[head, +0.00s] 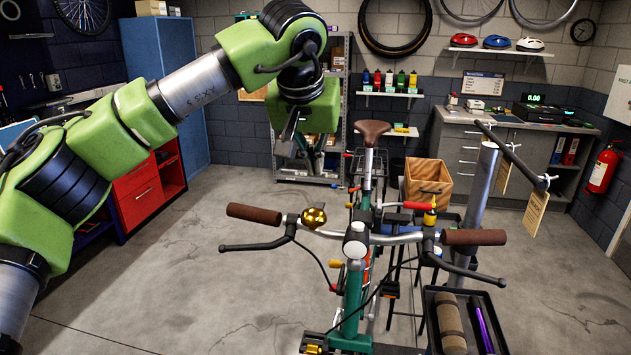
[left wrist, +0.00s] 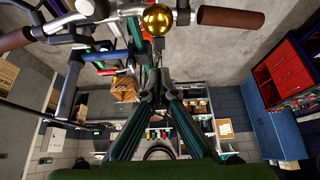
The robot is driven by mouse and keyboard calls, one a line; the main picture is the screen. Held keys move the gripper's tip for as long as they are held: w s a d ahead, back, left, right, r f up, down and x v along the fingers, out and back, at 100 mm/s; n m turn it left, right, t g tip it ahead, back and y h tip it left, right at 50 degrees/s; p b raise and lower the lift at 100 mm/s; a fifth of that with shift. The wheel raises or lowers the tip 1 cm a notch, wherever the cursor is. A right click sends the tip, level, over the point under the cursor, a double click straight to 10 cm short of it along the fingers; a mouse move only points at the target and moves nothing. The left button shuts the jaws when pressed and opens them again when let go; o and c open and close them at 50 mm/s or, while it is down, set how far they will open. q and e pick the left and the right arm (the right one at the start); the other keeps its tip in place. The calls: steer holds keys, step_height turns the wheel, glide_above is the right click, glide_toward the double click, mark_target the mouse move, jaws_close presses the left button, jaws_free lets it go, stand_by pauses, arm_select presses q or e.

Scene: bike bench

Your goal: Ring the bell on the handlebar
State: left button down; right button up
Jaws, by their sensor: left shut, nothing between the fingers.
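The brass bell (head: 313,217) is a round golden dome on the handlebar (head: 397,239), just inside the brown grip (head: 254,214) at the left of the head view. The bell (left wrist: 158,18) also shows at the top middle of the left wrist view. My left gripper (head: 303,150) hangs above the bell in the head picture, apart from it. In the left wrist view its dark fingers (left wrist: 152,48) come together at the tips, shut and empty, with the tips just below the bell in the picture. My right gripper is not in view.
A black brake lever (head: 256,245) and cables lie close to the bell. The bicycle's saddle (head: 372,131) stands behind the bar. A tool tray (head: 492,302) with a brown roll is at the lower right. The floor left of the bicycle is clear.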

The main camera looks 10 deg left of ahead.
arm_select(q)
steer(key=v, duration=0.2)
steer(key=shift+s+a+r, duration=0.1)
steer(key=shift+s, duration=0.3)
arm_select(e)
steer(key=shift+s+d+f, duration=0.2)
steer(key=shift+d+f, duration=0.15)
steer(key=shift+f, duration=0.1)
arm_select(q)
steer(key=shift+s+r, duration=0.1)
steer(key=shift+s, duration=0.05)
